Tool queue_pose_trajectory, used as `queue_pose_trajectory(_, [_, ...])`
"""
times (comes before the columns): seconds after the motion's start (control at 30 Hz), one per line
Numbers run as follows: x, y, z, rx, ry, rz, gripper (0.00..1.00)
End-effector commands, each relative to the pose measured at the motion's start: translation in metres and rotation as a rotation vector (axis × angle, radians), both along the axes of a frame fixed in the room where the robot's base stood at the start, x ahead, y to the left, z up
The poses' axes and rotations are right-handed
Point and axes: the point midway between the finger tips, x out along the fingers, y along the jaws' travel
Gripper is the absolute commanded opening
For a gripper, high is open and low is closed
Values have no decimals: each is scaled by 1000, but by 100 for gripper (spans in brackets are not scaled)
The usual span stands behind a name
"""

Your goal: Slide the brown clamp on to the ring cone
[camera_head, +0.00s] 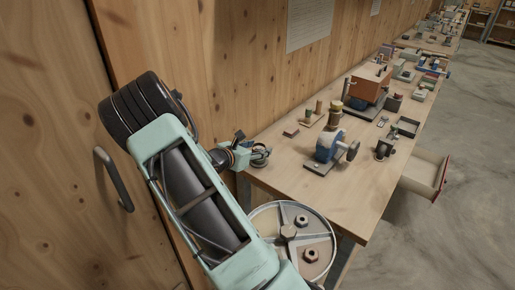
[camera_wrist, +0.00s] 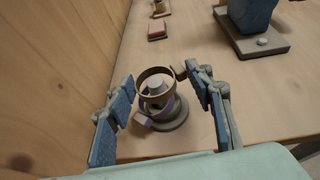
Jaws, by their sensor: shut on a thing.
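The brown clamp (camera_wrist: 144,76), an open-topped ring with small lugs, is between the two fingertips of my gripper (camera_wrist: 158,80) in the wrist view. My gripper is shut on it. The ring cone (camera_wrist: 172,120) stands below on a round grey base, with purple and green bands on it. Its pale top shows through the clamp's ring. The clamp appears at or just above the cone's top; I cannot tell whether they touch. In the head view the ring cone (camera_head: 261,158) is at the table's near left corner, partly hidden by my gripper (camera_head: 245,150).
The wooden table (camera_head: 290,185) runs away along the wall. A blue device (camera_head: 328,146) on a dark plate stands to the right. A small block (camera_wrist: 157,31) lies behind the cone. A round drum (camera_head: 265,222) stands below the table's near edge. The tabletop around the cone is clear.

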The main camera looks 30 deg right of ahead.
Motion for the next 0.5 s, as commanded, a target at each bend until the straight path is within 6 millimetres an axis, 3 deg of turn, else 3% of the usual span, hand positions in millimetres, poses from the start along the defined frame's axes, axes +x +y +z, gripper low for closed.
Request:
queue_pose_trajectory(0.43, [0,0,-8,0,0,0,32])
queue_pose_trajectory(0.47, [0,0,-8,0,0,0,50])
queue_pose_trajectory(0.5, [0,0,-8,0,0,0,55])
